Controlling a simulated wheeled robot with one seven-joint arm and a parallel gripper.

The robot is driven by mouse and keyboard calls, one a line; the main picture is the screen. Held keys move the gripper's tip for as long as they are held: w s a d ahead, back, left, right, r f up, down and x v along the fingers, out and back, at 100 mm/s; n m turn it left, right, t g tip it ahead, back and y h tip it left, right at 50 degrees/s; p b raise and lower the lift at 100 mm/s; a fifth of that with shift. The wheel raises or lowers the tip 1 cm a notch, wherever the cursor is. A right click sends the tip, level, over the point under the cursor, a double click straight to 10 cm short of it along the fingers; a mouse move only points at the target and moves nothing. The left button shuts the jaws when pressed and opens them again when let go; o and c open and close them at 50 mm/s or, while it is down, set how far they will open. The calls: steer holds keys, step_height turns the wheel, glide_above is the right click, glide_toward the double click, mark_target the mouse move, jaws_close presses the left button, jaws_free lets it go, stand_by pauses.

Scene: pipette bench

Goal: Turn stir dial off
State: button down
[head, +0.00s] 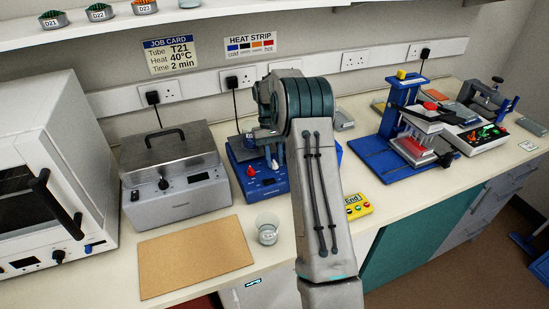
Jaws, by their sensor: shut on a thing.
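The blue stirrer unit (262,186) stands on the bench in the middle of the head view, partly behind my arm. A red knob (251,170) shows on the left of its front panel, clear of my gripper. My gripper (276,163) reaches down over the front of the unit, to the right of the red knob. It is shut on the stir dial, which is mostly hidden by the fingers and too small to read. The right part of the unit is behind my arm.
A grey lidded bath (177,198) stands to the left, with a white oven (35,130) beyond it. A yellow button box (356,205) and blue press (375,160) are to the right.

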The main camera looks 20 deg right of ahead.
steer(key=shift+n, duration=0.6)
steer(key=c, duration=1.2)
jaws_free()
steer(key=shift+c, duration=0.2)
steer(key=v, duration=1.3)
steer(key=shift+a+r, duration=0.3)
steer(key=shift+r, duration=0.1)
steer(key=shift+w, duration=0.1)
